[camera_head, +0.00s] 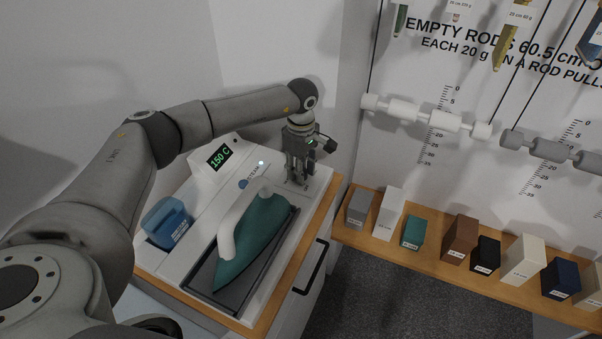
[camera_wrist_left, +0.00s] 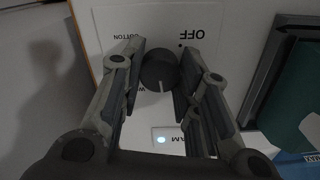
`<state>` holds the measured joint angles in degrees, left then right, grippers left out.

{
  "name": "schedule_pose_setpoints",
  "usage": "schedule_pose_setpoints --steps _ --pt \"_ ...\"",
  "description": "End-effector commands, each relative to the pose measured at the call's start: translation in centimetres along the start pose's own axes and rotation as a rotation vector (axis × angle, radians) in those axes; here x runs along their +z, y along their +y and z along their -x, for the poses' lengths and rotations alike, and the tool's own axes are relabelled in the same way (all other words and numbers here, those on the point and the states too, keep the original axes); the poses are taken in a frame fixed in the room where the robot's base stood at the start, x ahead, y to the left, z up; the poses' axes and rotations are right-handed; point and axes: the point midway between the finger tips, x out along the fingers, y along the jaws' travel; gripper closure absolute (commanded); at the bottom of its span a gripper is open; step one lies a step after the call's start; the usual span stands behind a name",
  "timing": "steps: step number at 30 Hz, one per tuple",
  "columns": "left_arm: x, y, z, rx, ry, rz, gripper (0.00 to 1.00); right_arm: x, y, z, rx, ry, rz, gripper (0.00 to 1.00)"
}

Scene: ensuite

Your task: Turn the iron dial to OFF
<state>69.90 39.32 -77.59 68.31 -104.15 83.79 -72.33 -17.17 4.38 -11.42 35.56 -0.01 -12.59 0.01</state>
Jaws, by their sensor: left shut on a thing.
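The dark round dial (camera_wrist_left: 158,68) sits on a white panel in the left wrist view. Its white pointer line points toward the bottom of that view, away from the printed OFF label (camera_wrist_left: 199,34) above it to the right. My left gripper (camera_wrist_left: 162,76) has one finger on each side of the dial and is shut on it. In the head view my left gripper (camera_head: 298,180) points down at the back right corner of the ironing station (camera_head: 205,220), and hides the dial there. The teal iron (camera_head: 255,235) with a white handle rests on its dark plate. My right gripper is not in view.
A display (camera_head: 219,157) reads 150 C. A small light (camera_wrist_left: 161,139) glows near the partly hidden STEAM label. A blue container (camera_head: 167,222) stands at the station's left. A wooden shelf (camera_head: 390,250) with several labelled blocks is at right, below hanging rods.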

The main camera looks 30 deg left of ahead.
Motion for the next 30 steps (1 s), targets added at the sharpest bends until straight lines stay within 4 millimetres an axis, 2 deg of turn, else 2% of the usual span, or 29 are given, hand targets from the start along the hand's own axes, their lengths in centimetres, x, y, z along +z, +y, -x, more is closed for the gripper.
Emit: schedule_pose_setpoints --steps 9,30 --pt "0.0 0.1 -0.1 0.002 0.0 0.299 0.94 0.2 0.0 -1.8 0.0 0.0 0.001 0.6" --pt "0.0 0.1 0.0 0.002 -0.001 0.965 0.94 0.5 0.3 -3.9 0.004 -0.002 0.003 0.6"
